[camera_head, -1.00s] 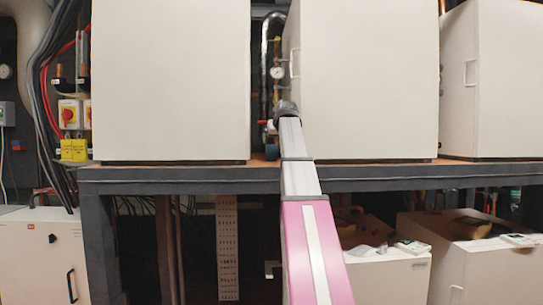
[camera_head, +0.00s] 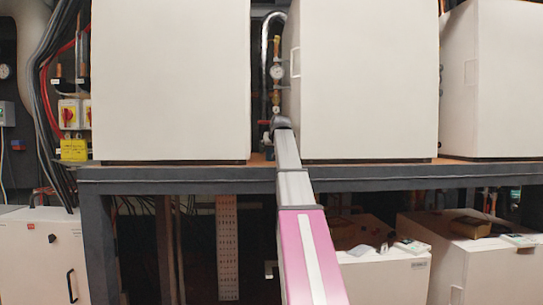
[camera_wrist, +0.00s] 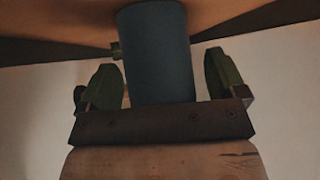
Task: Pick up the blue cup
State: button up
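A gap shows between the cup and the right finger. The left finger is very close to the cup, and I cannot tell if it touches. In the head view my arm reaches up to the gap between two large white cabinets, and I cannot make out the fingers or the cup there.
A white cabinet stands left (camera_head: 170,80) and another right (camera_head: 365,80) of the narrow gap, on a dark-edged shelf (camera_head: 400,177). Pipes and a gauge (camera_head: 277,72) fill the back of the gap. Lower white boxes (camera_head: 385,275) stand beneath.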

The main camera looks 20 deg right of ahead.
jog(key=c, duration=1)
jog(key=shift+w+r, duration=0.1)
